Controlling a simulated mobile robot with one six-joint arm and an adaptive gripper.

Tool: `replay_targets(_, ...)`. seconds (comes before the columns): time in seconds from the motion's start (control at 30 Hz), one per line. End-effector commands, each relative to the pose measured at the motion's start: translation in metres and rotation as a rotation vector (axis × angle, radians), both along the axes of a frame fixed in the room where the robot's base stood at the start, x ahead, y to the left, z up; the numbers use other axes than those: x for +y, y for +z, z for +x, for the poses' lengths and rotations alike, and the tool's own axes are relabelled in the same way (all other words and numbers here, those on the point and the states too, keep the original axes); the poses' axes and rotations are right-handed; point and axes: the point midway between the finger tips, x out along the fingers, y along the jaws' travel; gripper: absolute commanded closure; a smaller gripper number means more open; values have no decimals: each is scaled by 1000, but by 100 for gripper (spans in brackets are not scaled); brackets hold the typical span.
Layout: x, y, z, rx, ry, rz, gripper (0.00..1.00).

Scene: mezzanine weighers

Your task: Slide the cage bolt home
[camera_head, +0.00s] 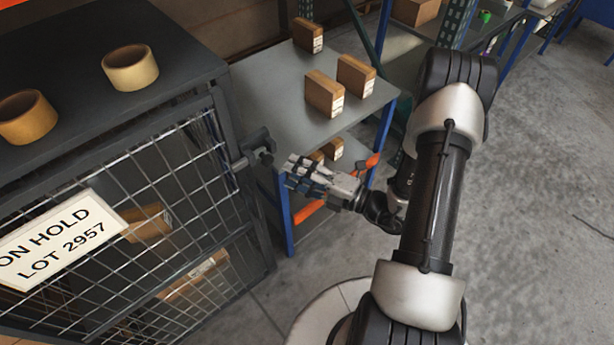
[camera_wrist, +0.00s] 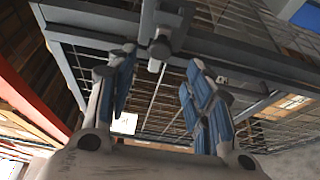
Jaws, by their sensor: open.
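The cage (camera_head: 228,170) is a dark metal frame with a wire mesh door at the left in the head view. The cage bolt (camera_head: 258,150) is a grey metal piece at the door's right edge. In the wrist view the bolt (camera_wrist: 160,46) shows at top centre, with a round knob end facing me. My gripper (camera_head: 290,171) is open and empty, just to the right of and below the bolt in the head view. In the wrist view its blue-padded fingers (camera_wrist: 158,90) are spread on either side below the bolt, apart from it.
An "ON HOLD LOT 2957" sign (camera_head: 62,240) hangs on the mesh. Two tape rolls, one pale (camera_head: 130,69) and one tan (camera_head: 27,118), sit on the cage top. A shelf (camera_head: 265,92) with small brown boxes (camera_head: 324,94) stands behind my gripper. Open floor (camera_head: 540,200) lies right.

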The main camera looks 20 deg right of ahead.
Motion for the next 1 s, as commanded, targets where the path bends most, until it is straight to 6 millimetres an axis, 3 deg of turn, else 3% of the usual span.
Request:
replay_targets(0.23,-18,0,-21,-1,-1,0,53)
replay_targets(0.77,-19,0,-23,-1,2,-1,53)
replay_targets(0.87,-17,3,-23,-10,14,-13,53)
replay_targets(1.0,6,28,-28,-102,140,-130,53)
